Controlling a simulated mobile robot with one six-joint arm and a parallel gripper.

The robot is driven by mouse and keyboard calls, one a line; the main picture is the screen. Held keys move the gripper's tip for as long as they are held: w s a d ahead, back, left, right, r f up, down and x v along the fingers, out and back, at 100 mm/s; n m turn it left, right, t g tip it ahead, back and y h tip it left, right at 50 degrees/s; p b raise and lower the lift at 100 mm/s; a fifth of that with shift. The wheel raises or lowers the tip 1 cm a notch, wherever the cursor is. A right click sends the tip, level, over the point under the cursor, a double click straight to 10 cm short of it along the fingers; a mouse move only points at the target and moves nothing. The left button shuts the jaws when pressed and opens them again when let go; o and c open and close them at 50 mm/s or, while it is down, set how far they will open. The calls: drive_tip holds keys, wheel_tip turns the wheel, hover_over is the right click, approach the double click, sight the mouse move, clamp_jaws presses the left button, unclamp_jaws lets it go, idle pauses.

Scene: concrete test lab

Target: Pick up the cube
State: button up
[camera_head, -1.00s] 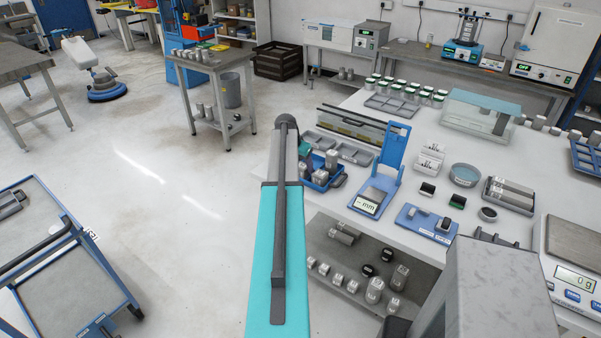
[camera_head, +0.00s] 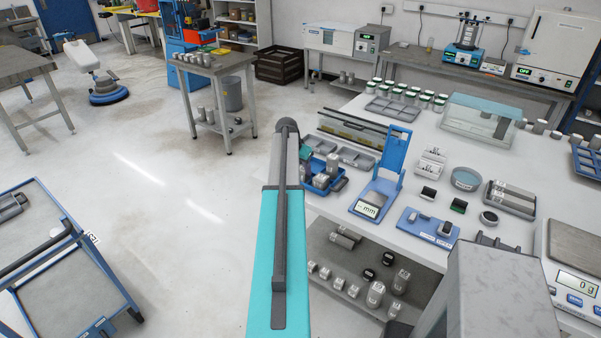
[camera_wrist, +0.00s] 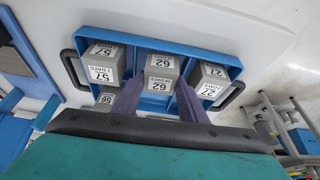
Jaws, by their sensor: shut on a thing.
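In the wrist view, my gripper (camera_wrist: 160,84) has its two purple-grey fingers on either side of a grey cube (camera_wrist: 160,64) labelled 62, and is shut on it. The cube is at the middle of a blue tray (camera_wrist: 207,49) with dark side handles; I cannot tell whether it is clear of the tray floor. Other grey cubes sit in the tray: one labelled 57 (camera_wrist: 103,60) at left, one labelled 27 (camera_wrist: 209,76) at right. In the head view the tray (camera_head: 318,185) is on the white bench, and my arm hides most of the gripper.
Grey trays (camera_head: 355,157) and a long metal mould (camera_head: 345,126) lie behind. A shelf (camera_head: 330,258) below the bench holds several cylinders. Open floor lies left of the bench.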

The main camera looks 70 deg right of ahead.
sight(301, 171)
drive_tip(key=shift+r, duration=0.15)
drive_tip(key=shift+r+b, duration=1)
drive_tip(key=shift+r, duration=0.4)
drive_tip(key=shift+a+r, duration=0.15)
drive_tip(key=shift+a, duration=0.15)
drive_tip(key=s+a+r+b, duration=0.1)
drive_tip(key=a+b, duration=0.4)
drive_tip(key=a, duration=1)
drive_tip(key=shift+s+a+r, duration=0.15)
drive_tip(key=shift+s+r, duration=0.15)
drive_tip(key=shift+s, duration=0.35)
drive_tip(key=shift+w, duration=0.1)
